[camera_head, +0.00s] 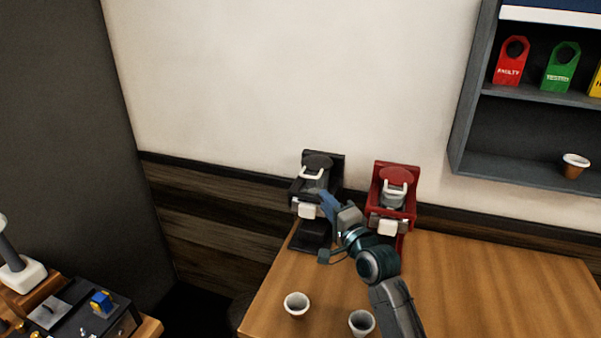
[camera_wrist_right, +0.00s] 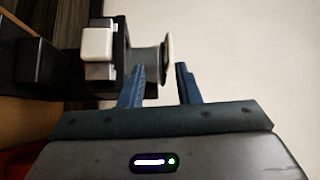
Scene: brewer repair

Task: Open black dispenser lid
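The black dispenser (camera_head: 316,232) stands at the back left of the wooden table, against the wall. Its dark round lid (camera_head: 317,161) is on top with a white handle (camera_head: 313,173) and appears shut. In the right wrist view the dispenser (camera_wrist_right: 121,45) lies sideways, with a grey cylinder and the pale-edged lid (camera_wrist_right: 168,55) at its end. My right gripper (camera_head: 328,202) is at the dispenser's right side. Its two blue fingers (camera_wrist_right: 160,78) are open, with the lid's near edge between or just beyond their tips; contact is unclear. My left gripper is out of view.
A red dispenser (camera_head: 393,190) stands close on the right of my right gripper. Two white cups (camera_head: 296,305) (camera_head: 361,323) are near the table's front. The table's right side (camera_head: 510,280) is clear.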

